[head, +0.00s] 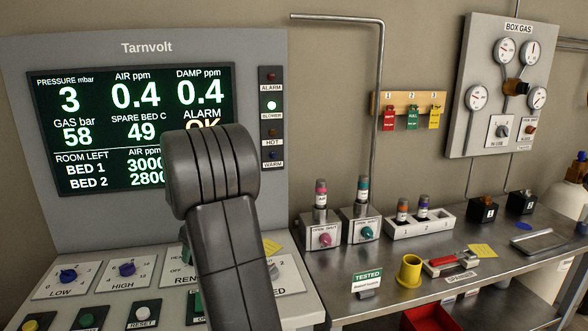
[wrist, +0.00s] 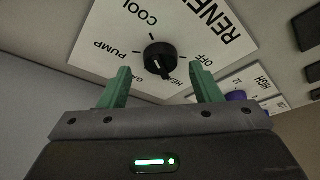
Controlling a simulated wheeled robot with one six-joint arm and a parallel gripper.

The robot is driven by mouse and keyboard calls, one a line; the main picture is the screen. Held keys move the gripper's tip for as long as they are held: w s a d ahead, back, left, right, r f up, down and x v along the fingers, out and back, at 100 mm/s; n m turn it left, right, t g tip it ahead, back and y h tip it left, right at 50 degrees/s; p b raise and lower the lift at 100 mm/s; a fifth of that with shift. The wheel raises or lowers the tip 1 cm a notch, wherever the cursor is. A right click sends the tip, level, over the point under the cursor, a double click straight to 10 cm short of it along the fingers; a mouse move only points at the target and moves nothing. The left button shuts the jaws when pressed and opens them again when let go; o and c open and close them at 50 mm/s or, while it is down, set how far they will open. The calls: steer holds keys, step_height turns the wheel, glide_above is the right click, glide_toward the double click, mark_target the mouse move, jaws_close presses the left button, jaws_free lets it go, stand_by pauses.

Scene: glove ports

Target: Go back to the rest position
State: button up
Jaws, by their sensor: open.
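My gripper (wrist: 162,80) is open and empty in the wrist view, with its two green fingers well apart. The black knob (wrist: 160,58) of the RENEW plate (wrist: 105,35) shows beyond and between the fingertips, with a gap on each side. The knob's pointer is toward the HEAT and OFF side; its exact setting is hard to tell.
The console's screen (head: 90,125) is close behind my arm. LOW (head: 68,275) and HIGH (head: 127,269) knobs and several buttons lie left. On the steel bench right stand sample blocks (head: 323,236), a yellow cup (head: 409,271) and a tray (head: 540,241).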

steer(key=v, duration=0.6)
steer(key=shift+s+d+r, duration=0.2)
steer(key=shift+r, duration=0.05)
